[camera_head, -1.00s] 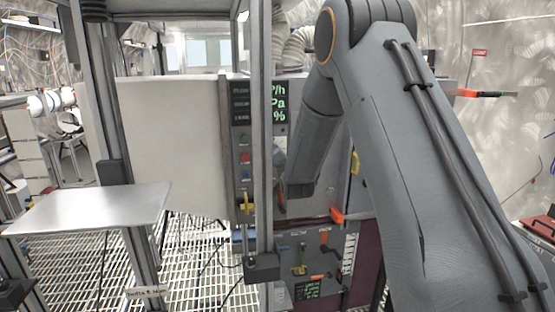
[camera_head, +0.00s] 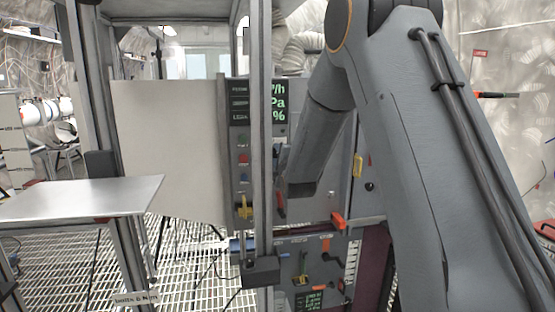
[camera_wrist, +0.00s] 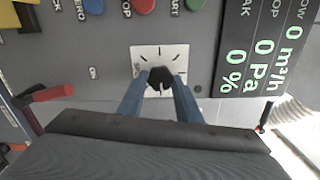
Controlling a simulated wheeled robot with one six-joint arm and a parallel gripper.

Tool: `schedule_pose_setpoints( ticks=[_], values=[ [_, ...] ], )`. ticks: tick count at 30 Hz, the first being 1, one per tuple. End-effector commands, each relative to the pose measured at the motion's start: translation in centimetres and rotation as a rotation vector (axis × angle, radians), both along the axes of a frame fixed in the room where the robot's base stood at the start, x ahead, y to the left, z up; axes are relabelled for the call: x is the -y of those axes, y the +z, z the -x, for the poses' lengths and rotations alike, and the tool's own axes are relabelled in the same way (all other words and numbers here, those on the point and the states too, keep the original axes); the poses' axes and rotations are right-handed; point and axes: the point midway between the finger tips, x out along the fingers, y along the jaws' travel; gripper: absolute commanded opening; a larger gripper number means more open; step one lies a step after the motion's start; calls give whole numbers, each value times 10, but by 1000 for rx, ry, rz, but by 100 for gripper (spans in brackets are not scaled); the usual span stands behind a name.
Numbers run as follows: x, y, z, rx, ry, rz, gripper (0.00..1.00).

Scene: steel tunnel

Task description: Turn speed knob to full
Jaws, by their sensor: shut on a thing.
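The speed knob (camera_wrist: 160,80) is a small black knob on a white dial plate (camera_wrist: 147,53) with black tick marks, in the wrist view. My gripper (camera_wrist: 160,88) has its two blue fingers closed on the knob from both sides. The dial's lower part is hidden by the fingers. Beside it, a dark display (camera_wrist: 250,60) shows green readings of 0 m³/h, 0 Pa and 0 %. In the head view, the same display (camera_head: 279,100) shows partly behind a grey post, and my arm hides the knob.
Red (camera_wrist: 144,5), blue (camera_wrist: 93,6) and green buttons sit on the panel near the dial. A red-handled lever (camera_wrist: 52,93) is at left in the wrist view. A vertical post (camera_head: 262,150) stands before the panel. A metal table (camera_head: 80,198) is at left.

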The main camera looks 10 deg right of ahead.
Motion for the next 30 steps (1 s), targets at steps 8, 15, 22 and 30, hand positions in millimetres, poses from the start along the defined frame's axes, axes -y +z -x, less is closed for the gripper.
schedule_pose_setpoints(
  ticks=[8, 15, 22, 30],
  values=[
    [0, -2, 0, -1, -1, -117, 9],
    [0, -1, 0, -1, -1, -152, 9],
    [0, -1, 0, -1, -1, -155, 9],
    [0, -1, 0, -1, -1, -154, 50]
  ],
)
